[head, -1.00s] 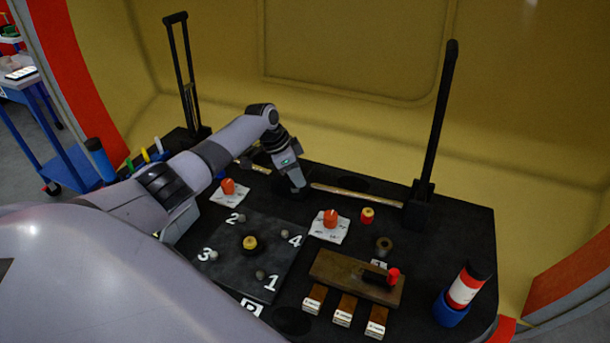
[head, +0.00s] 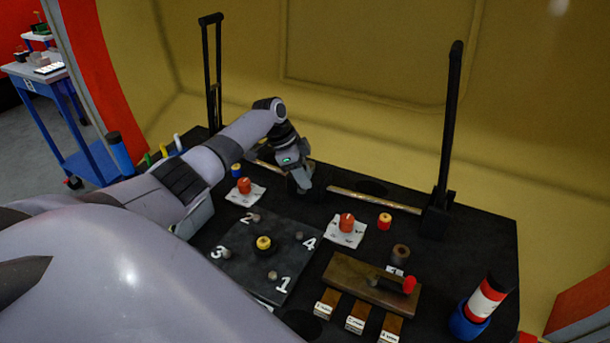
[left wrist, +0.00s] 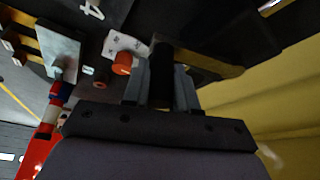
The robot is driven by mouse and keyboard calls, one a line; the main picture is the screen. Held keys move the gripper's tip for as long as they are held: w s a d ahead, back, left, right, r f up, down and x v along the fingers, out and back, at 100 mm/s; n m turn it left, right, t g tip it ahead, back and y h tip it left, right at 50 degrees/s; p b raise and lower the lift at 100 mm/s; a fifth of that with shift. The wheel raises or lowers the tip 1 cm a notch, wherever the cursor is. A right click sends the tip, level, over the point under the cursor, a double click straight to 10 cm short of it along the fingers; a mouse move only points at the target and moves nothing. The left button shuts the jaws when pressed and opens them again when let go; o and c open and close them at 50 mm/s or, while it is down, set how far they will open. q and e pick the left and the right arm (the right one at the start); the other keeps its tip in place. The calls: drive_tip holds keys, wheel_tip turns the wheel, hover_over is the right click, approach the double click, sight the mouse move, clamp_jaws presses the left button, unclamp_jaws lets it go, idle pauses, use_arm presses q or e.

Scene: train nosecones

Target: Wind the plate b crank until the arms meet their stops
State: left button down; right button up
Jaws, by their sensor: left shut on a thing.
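My left gripper (head: 301,188) reaches down at the back of the black console, between two brass strips. In the left wrist view its fingers (left wrist: 161,92) are shut on a dark upright post (left wrist: 161,70), which looks like the crank's handle. In the head view the gripper hides the crank. Two tall black arms stand at the back, the left arm (head: 209,80) nearly upright and the right arm (head: 449,130) leaning slightly right at its top. I cannot see their stops clearly or read a plate b label there. My right gripper is out of view.
Orange knobs (head: 346,222) on white cards stand close in front of the gripper. A numbered dark plate (head: 240,262), a wooden block (head: 345,282) and a red-white-black cylinder (head: 486,298) are nearer. The yellow wall (head: 370,50) rises behind the console.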

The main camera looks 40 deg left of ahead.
use_arm(q)
drive_tip(key=shift+s+a+f, duration=0.1)
drive_tip(key=shift+s+a, duration=0.2)
drive_tip(key=shift+a, duration=0.3)
drive_tip(key=c, duration=1.1)
unclamp_jaws()
drive_tip(key=shift+o, duration=0.9)
drive_tip(key=shift+s+a, duration=0.15)
drive_tip(key=shift+s, duration=0.05)
drive_tip(key=shift+w, duration=0.15)
drive_tip(key=v, duration=0.7)
